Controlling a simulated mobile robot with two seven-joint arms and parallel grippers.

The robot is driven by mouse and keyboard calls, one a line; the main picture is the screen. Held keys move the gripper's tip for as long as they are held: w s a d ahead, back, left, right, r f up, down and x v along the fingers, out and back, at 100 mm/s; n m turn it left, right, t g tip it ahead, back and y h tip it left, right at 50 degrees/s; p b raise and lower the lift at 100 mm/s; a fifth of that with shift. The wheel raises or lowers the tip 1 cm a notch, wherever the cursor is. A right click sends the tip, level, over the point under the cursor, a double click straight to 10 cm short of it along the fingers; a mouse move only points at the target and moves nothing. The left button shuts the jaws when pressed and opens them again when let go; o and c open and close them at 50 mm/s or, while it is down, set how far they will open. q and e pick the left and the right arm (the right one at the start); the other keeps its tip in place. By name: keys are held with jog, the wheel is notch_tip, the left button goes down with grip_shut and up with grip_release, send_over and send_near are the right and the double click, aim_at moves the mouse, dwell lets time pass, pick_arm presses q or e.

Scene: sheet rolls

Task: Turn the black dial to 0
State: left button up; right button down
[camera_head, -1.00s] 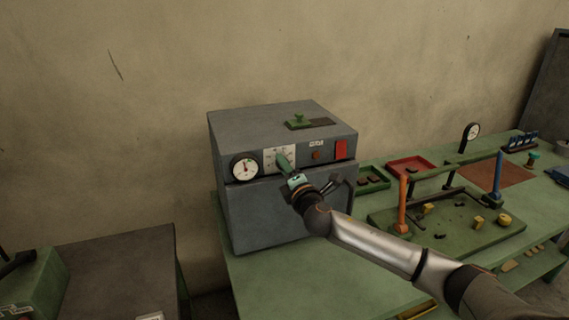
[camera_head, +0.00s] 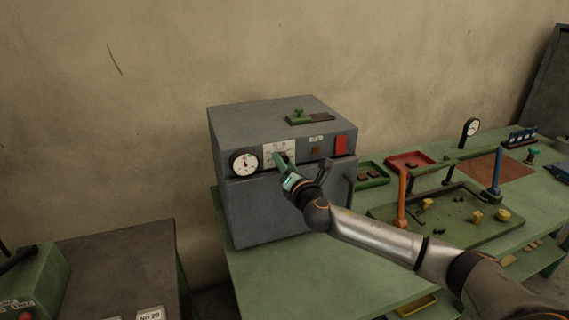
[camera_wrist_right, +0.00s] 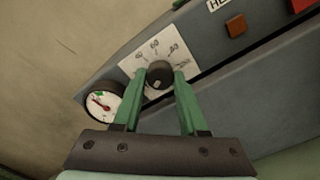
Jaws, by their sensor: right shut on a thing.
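The black dial (camera_wrist_right: 159,75) sits on a white scale plate (camera_wrist_right: 133,65) on the front of a grey box-shaped machine (camera_head: 262,212). Numbers ring the dial, but I cannot read them surely. My right gripper (camera_head: 281,162) reaches the dial from the front right. In the right wrist view its two green fingers (camera_wrist_right: 160,80) are shut on the dial, one on each side. In the head view the gripper hides most of the dial. My left gripper is not in view.
A round gauge (camera_head: 244,162) is left of the plate. A red switch (camera_head: 341,145) and a small brown button (camera_head: 316,150) are to its right. The green bench (camera_head: 290,275) holds a red tray (camera_head: 410,162) and a fixture with orange (camera_head: 402,200) and blue posts.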

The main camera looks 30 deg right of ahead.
dwell(0.3)
jog(key=shift+c, duration=2.2)
grip_release()
jog(key=b+v, duration=0.2)
jog(key=v, duration=1)
jog(key=shift+s, duration=0.3)
